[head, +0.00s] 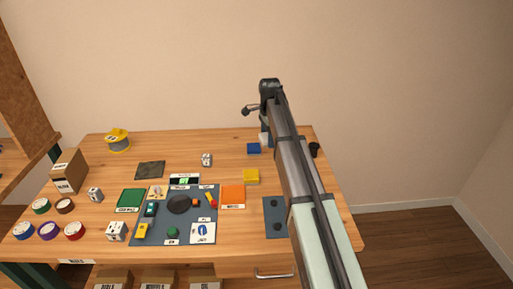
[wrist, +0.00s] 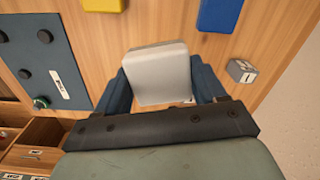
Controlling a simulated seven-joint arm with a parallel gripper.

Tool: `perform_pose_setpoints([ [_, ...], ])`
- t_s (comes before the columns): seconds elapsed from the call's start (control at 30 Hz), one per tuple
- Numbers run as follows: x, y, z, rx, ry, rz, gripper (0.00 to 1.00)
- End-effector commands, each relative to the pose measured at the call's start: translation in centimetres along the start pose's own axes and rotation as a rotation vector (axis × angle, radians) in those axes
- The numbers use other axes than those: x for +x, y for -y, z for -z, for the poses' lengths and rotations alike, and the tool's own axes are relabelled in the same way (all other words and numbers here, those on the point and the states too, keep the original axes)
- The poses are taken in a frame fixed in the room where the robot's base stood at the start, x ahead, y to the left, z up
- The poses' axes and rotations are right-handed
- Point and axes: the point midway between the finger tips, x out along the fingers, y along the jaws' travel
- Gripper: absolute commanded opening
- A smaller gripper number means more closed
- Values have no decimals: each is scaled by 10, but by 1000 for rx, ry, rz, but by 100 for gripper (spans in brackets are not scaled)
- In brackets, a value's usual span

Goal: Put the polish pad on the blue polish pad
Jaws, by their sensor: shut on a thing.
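My gripper (wrist: 160,78) is shut on a white, block-shaped polish pad (wrist: 157,70), which sits between its two dark blue fingers. In the head view the white pad (head: 263,138) shows only as a small patch beside my arm, at the back right of the table. The blue polish pad (wrist: 219,12) is at the upper right of the wrist view, apart from the white pad in the picture. In the head view the blue pad (head: 253,148) lies flat on the table just left of my gripper. My arm hides part of this area.
A yellow pad (head: 251,176) lies in front of the blue one. A small labelled block (wrist: 242,70) is right of my gripper in the wrist view. A dark mat with round knobs (head: 270,224) lies near my arm. A crowded grey board (head: 149,236) fills the table's middle.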

Motion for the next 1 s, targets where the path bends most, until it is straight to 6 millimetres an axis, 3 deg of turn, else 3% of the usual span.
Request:
perform_pose_setpoints([
  [0.03, -6, 26, -13, -18, 0, 1, 39],
  [0.13, -13, 61, -30, -19, 0, 2, 39],
  [0.33, -22, 104, -29, 96, 0, -3, 39],
  [0.67, -16, 101, -29, 242, 0, -8, 39],
  [1.0, 32, 100, -29, 244, 0, -9, 39],
])
